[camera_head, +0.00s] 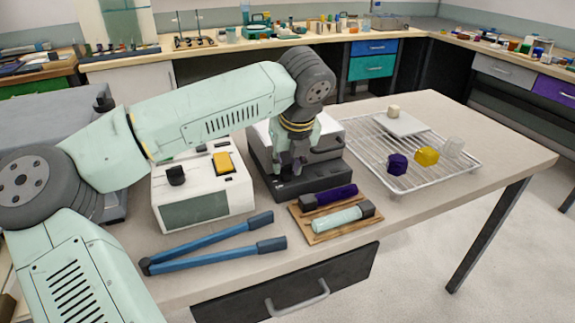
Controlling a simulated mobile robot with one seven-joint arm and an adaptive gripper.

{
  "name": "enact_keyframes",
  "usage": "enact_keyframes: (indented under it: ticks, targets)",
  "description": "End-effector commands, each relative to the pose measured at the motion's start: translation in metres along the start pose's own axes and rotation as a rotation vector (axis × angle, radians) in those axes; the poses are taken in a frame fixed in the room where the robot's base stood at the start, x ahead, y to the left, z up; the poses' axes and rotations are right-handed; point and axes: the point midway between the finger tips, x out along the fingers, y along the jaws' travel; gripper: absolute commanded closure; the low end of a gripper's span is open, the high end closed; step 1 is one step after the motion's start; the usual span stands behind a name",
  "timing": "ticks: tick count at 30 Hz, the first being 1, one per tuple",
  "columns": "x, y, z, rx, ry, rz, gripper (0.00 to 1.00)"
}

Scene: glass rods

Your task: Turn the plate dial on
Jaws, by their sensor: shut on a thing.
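A dark hot plate (318,182) with a pale top surface stands near the middle of the bench. My gripper (290,168) points down over its dark front part. Its fingers are shut on what looks like the plate dial. The dial is mostly hidden by the dark fingers, and which way it is turned cannot be made out.
A white box (205,202) with a black knob and yellow switch stands left. Blue tongs (215,242) lie in front. A wooden board (318,233) holds a purple and a pale rod. A wire rack (440,178) with small blocks is right; the bench's right front is clear.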

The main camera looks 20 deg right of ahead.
Motion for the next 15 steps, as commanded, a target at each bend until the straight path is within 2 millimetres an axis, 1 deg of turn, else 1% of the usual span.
enact_keyframes:
  ticks: [1,3,15]
  targets:
    - [0.0040,0.0007,-0.0011,0.021,-0.002,-0.011,1.00]
    - [0.0046,0.0016,-0.0012,0.063,-0.003,-0.027,1.00]
    - [0.0028,0.0046,0.0005,0.345,-0.002,-0.144,1.00]
